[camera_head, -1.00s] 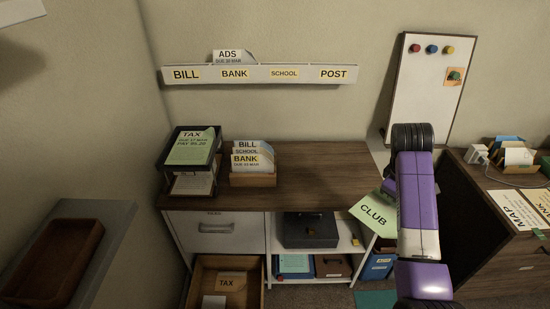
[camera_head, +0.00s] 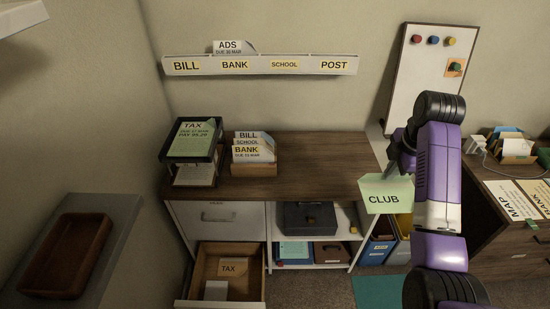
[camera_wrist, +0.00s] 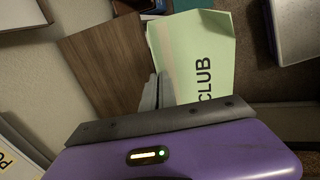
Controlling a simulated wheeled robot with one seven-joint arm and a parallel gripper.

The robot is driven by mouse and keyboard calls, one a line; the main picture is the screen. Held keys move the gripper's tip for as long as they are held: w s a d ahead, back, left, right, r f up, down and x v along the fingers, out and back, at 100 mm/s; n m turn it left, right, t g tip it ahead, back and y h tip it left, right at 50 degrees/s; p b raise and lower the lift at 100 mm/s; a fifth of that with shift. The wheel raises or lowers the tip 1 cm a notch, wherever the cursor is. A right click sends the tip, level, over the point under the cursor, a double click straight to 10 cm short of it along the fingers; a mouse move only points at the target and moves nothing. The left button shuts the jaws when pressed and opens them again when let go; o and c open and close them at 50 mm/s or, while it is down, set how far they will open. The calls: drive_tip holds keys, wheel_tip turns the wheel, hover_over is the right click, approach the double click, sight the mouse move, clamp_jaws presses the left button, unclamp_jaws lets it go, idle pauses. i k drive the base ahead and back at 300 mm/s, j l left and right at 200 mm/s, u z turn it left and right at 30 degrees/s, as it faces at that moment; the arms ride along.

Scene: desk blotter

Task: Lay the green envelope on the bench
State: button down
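The green envelope (camera_head: 384,205), marked CLUB, hangs in the air at the right front corner of the dark wooden bench top (camera_head: 315,165). In the wrist view the envelope (camera_wrist: 215,50) stretches away from my gripper, with the wooden top (camera_wrist: 108,60) to its left. My gripper (camera_head: 393,176) is shut on the envelope's edge; the grey finger (camera_wrist: 152,95) lies against it in the wrist view. The arm hides part of the gripper in the head view.
A black letter tray (camera_head: 192,140) and a card holder (camera_head: 254,169) stand on the bench's left part; its middle and right are clear. The lower drawer (camera_head: 222,304) is pulled out. A whiteboard (camera_head: 425,75) leans at the back right.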

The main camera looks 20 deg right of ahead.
sight(332, 173)
drive_tip(key=i, duration=0.95)
